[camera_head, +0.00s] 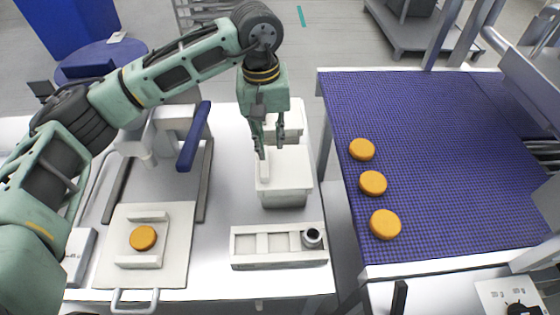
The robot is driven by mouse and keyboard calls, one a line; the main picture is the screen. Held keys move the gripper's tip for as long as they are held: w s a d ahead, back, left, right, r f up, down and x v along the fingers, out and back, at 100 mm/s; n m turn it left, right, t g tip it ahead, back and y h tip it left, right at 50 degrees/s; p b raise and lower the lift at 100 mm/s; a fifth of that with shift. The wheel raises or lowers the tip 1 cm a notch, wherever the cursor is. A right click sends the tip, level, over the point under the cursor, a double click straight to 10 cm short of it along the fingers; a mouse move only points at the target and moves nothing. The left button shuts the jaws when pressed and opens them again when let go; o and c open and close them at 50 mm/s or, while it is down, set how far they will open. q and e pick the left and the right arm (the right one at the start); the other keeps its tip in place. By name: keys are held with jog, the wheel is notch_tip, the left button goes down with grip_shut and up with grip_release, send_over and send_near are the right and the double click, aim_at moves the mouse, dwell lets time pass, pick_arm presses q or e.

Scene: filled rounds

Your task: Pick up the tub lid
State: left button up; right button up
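A pale tub with a grey lower body (285,200) stands on the white table, left of the blue mat. Its white lid (292,172) lies on top, with a raised pale handle (264,168) towards its left side. My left gripper (270,145) points down over the back part of the lid. Its two fingers are apart with nothing visible between them. Whether the fingertips touch the lid or hover above it, I cannot tell. My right gripper is not in view.
A white tray (240,262) with a dark-topped cup (312,237) stands in front of the tub. Front left, an orange round (143,238) sits on a press plate (178,262). Several orange rounds (373,183) lie along the left edge of the blue mat (450,150).

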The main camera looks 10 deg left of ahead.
aim_at(283, 164)
pick_arm(q)
jog(key=shift+w+a+y, duration=0.2)
jog(key=shift+a+y, duration=0.2)
jog(key=shift+a, duration=0.4)
jog(key=shift+a+f, duration=0.1)
jog(key=shift+f, duration=0.15)
jog(key=f+p, duration=0.2)
jog(key=f, duration=0.1)
jog(key=f+p, duration=0.1)
jog(key=f, duration=0.1)
jog(key=shift+s+f, duration=0.2)
jog(key=shift+s, duration=0.15)
jog(key=shift+f, duration=0.65)
grip_shut()
